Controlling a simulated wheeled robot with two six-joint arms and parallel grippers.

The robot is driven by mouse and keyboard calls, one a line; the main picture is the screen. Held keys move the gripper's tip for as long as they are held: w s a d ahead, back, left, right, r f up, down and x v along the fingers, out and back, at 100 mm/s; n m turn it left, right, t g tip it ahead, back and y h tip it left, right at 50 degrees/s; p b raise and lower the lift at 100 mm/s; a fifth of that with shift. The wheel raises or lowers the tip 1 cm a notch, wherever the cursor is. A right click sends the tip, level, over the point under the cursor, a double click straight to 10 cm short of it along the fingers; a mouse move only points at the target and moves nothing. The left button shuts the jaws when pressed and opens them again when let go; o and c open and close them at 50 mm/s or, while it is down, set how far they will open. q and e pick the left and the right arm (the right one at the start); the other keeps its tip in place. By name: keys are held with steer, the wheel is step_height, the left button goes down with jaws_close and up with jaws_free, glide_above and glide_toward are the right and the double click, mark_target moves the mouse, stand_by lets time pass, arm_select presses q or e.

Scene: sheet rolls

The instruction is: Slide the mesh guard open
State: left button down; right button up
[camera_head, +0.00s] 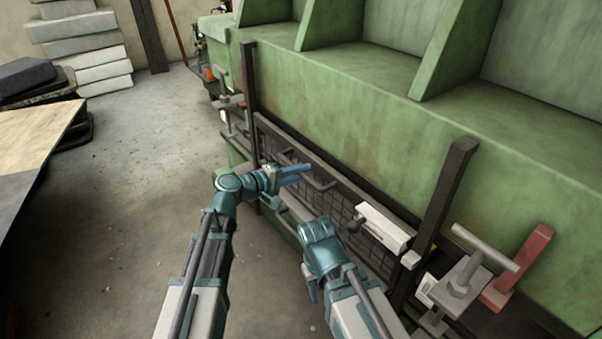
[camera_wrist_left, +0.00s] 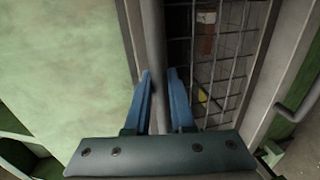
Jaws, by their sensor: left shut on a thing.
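The mesh guard (camera_head: 340,202) is a dark grid panel low on the front of the green machine, and its wire grid also shows in the left wrist view (camera_wrist_left: 232,60). My left gripper (camera_head: 308,170) is at the guard's upper edge, left of its middle. In the left wrist view its blue fingers (camera_wrist_left: 160,95) are shut on a grey round bar (camera_wrist_left: 155,45), which looks like a handle of the guard. A second bent handle (camera_wrist_left: 302,95) shows at the right. My right gripper (camera_head: 312,288) hangs near the guard's lower right, partly hidden by its own wrist; its fingers are unclear.
Dark upright posts (camera_head: 440,205) flank the guard. A white block (camera_head: 383,226) is at its right end. A grey clamp (camera_head: 465,280) and a red bracket (camera_head: 518,268) stick out at the lower right. The concrete floor (camera_head: 130,200) is clear at the left.

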arm_select(q)
step_height(320, 180, up, 18)
steer(key=p, duration=1.7)
steer(key=shift+r, duration=0.2)
steer(key=c, duration=0.8)
jaws_free()
steer(key=p+v, duration=0.2)
steer(key=v, duration=1.2)
steer(key=shift+f+p, duration=0.1)
steer(key=shift+p, duration=0.25)
steer(key=shift+w+d, duration=0.1)
